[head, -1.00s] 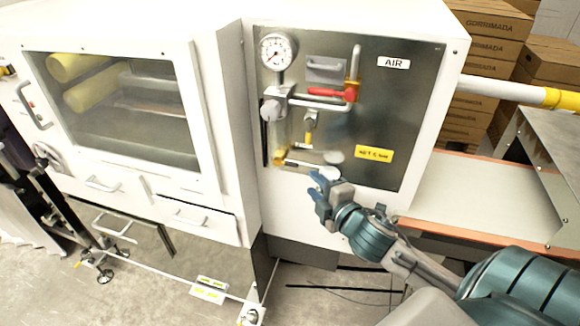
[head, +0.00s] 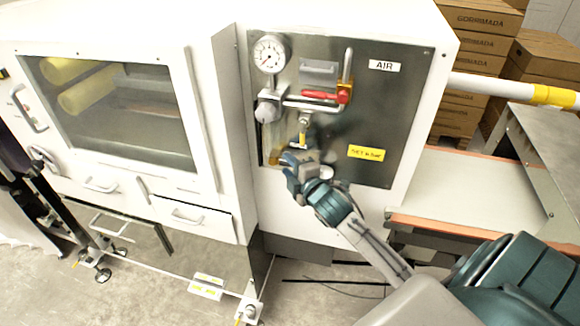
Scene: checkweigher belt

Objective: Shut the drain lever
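My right gripper (head: 291,160) is at the lower left of the grey air panel (head: 400,110). Its blue fingers cover the area right of a small brass fitting (head: 273,157) low on the panel. The pale lever that ran right from this fitting is now mostly hidden behind my gripper. I cannot tell whether the fingers touch it or how far apart they are. A yellow-ended fitting (head: 303,132) hangs just above the gripper. My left gripper is not in view.
Above are a round gauge (head: 269,54), a regulator knob (head: 268,111) and a red valve handle (head: 319,95). A yellow label (head: 366,152) is right of my gripper. A conveyor belt (head: 460,190) lies at the right, with stacked boxes (head: 470,60) behind.

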